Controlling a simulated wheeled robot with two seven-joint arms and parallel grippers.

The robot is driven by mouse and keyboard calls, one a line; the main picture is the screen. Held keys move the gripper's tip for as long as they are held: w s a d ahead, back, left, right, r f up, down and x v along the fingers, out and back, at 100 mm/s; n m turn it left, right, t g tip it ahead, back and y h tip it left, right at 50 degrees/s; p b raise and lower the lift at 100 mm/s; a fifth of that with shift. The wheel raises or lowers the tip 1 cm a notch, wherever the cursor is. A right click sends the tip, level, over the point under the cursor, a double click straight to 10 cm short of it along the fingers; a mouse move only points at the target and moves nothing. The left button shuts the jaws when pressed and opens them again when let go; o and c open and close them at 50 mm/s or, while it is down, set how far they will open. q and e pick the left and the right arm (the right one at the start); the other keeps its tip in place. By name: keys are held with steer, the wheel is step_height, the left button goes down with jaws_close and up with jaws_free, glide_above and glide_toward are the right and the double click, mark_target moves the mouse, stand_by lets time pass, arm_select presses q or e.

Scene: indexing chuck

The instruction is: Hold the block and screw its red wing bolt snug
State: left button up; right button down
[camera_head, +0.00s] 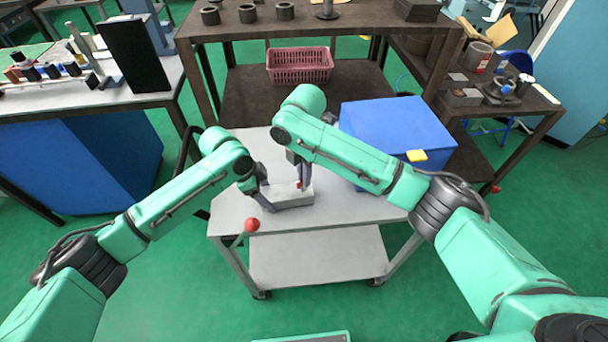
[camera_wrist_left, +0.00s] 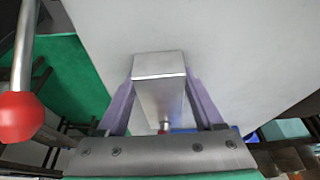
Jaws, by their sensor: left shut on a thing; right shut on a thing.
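A grey metal block (camera_head: 285,199) lies on the light grey cart top. My left gripper (camera_head: 264,196) is shut on it at its left end. In the left wrist view the block (camera_wrist_left: 159,84) sits between the two fingers of my left gripper (camera_wrist_left: 160,98). The red wing bolt (camera_head: 299,185) stands at the block's right part, and a small bit of it (camera_wrist_left: 164,128) shows in the left wrist view. My right gripper (camera_head: 302,179) points down from above and is shut on the bolt. The bolt's thread and seating are hidden.
A blue box (camera_head: 398,130) with a yellow piece (camera_head: 416,156) stands right of the block on the cart top (camera_head: 240,213). A red ball-ended handle (camera_head: 252,225) rises at the cart's front left. A pink basket (camera_head: 300,66) sits on a shelf behind.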

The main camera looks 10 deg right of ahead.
steer(key=shift+m, duration=0.6)
steer(key=c, duration=1)
jaws_free()
steer(key=shift+o, duration=0.2)
steer(key=shift+r, duration=0.1)
step_height(320, 180, up, 12)
